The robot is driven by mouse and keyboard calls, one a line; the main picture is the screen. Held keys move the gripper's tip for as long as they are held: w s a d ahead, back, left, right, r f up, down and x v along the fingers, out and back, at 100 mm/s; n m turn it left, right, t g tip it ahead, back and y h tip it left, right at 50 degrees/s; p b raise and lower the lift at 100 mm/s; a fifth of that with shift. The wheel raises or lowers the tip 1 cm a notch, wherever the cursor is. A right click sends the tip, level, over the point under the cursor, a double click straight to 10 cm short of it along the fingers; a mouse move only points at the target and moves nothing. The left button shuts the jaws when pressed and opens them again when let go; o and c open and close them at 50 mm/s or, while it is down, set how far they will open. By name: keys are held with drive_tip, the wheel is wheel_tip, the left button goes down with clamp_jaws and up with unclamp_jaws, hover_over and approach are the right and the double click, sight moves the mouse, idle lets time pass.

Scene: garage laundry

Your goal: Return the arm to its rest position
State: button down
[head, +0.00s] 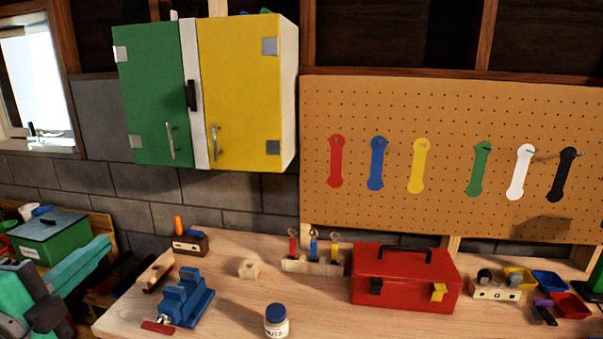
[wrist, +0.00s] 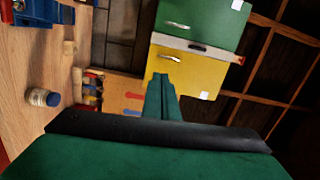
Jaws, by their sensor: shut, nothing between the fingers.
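My gripper (wrist: 161,78) shows in the wrist view with its teal fingers together and nothing between them. It points toward the cabinet's yellow door (wrist: 180,73), which lies beyond the fingertips. The wrist view is turned on its side, with the workbench (wrist: 30,90) at the left. In the head view my teal and dark arm (head: 40,300) is at the lower left, beside the bench's left end. Most of the arm is outside the picture.
The bench holds a blue vise (head: 187,300), a jar (head: 276,322), a red toolbox (head: 405,278) and several small bins. A green box (head: 45,238) stands behind my arm. The wall cabinet (head: 190,95) is closed. A pegboard (head: 450,110) hangs at the right.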

drive_tip(key=w+d+f+n+t+y, duration=0.1)
drive_tip(key=w+d+f+n, duration=0.3)
drive_tip(key=f, duration=0.4)
drive_tip(key=w+d+f+n+y, duration=0.1)
drive_tip(key=w+d+f+n, duration=0.2)
drive_tip(key=f+n, duration=0.45)
drive_tip(key=s+d+f+n+g+y, duration=0.1)
drive_tip(key=s+d+f+n, duration=0.15)
drive_tip(key=d+f, duration=0.5)
drive_tip(key=s+d+f+n+y, duration=0.1)
drive_tip(key=d+f+n, duration=0.3)
drive_tip(key=f, duration=0.7)
drive_tip(key=s+d+f+n+g, duration=0.1)
drive_tip(key=s+d+f+g, duration=0.1)
drive_tip(key=s+d+f, duration=0.95)
drive_tip(key=s+d+m+h, duration=0.1)
drive_tip(key=s+d+h, duration=0.1)
drive_tip(key=s, duration=0.7)
drive_tip(key=s+d+m+g+h, duration=0.1)
drive_tip(key=s+d, duration=0.4)
drive_tip(key=s, duration=0.5)
drive_tip(key=shift+s+f+h, duration=0.15)
drive_tip(key=shift+f+h, duration=0.25)
drive_tip(key=shift+h, duration=0.1)
